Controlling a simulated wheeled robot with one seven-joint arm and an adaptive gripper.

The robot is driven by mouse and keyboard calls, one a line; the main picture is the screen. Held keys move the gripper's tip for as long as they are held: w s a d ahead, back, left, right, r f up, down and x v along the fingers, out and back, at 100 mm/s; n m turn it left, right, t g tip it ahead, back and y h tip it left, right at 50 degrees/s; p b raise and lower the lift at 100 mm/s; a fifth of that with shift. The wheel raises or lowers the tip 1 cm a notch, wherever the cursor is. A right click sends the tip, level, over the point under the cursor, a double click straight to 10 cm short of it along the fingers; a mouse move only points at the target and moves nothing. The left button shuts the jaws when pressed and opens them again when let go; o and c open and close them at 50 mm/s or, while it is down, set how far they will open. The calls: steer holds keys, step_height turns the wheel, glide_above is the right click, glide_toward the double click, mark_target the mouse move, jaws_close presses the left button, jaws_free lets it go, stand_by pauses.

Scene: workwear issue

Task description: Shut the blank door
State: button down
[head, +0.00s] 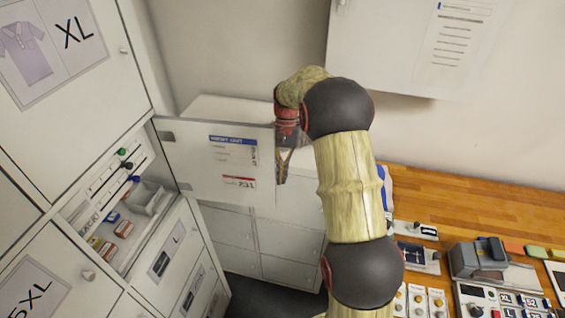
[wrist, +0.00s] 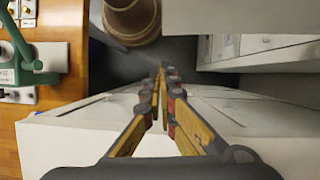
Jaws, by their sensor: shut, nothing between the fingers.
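A white door (head: 195,175) stands open in the head view, hinged at the right side of an open compartment (head: 125,205). Its visible face carries two small printed notices; its other face is hidden, so I cannot tell whether that one is blank. My gripper (head: 283,165) is shut and empty, pointing down at the door's free right edge. I cannot tell whether it touches the door. In the wrist view, the closed fingers (wrist: 162,72) point between pale cabinet surfaces.
The compartment holds small boxes and a grey tray (head: 150,197). Closed locker doors marked XL (head: 75,35) and L (head: 168,255) surround it. A low white cabinet (head: 285,240) stands behind the door. A wooden counter (head: 470,205) with devices lies at the right.

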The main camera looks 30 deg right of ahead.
steer(key=shift+s+a+f, duration=0.1)
steer(key=shift+s+a, duration=1.2)
steer(key=shift+s, duration=0.2)
steer(key=shift+a, duration=0.1)
